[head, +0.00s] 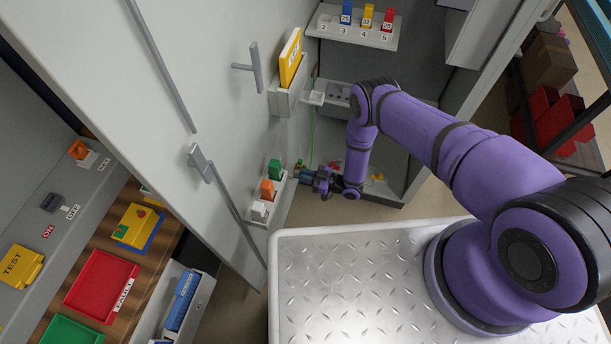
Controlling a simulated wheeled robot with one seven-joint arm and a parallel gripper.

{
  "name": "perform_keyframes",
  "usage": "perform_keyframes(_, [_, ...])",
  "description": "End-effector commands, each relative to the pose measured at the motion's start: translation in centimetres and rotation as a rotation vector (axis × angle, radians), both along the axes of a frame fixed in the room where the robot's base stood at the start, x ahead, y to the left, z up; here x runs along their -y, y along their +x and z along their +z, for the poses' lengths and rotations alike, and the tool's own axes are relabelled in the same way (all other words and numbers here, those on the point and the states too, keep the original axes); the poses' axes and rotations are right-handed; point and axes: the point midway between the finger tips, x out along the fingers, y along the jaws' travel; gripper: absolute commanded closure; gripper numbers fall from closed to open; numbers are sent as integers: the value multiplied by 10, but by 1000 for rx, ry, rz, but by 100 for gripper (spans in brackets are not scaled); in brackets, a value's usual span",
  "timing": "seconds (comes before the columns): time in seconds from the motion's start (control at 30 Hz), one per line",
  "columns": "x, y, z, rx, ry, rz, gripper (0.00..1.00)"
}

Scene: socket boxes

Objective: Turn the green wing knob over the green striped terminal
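A small green piece (298,163) low inside the cabinet, just above my gripper's tip in the picture, may be the green wing knob; it is too small to be sure. A thin green line (313,132) runs down the cabinet's inner wall toward it. The green striped terminal cannot be made out; my arm and gripper cover part of that area. My gripper (307,175) points left, low in the cabinet opening, close to the green piece. Whether it touches anything, and whether its fingers are open or shut, is too small to see.
The open grey door (215,90) stands left of my gripper. Its lower bin (262,215) holds green, orange and white blocks close by. Small red (333,165) and yellow (377,177) pieces lie beyond my wrist. A numbered shelf (350,35) is above.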

Motion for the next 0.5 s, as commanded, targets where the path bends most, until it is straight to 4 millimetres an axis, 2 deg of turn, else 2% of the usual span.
perform_keyframes(0.17, [1, 1, 0, -34, 12, -1, 100])
perform_keyframes(0.5, [2, 5, -1, -242, 86, -1, 100])
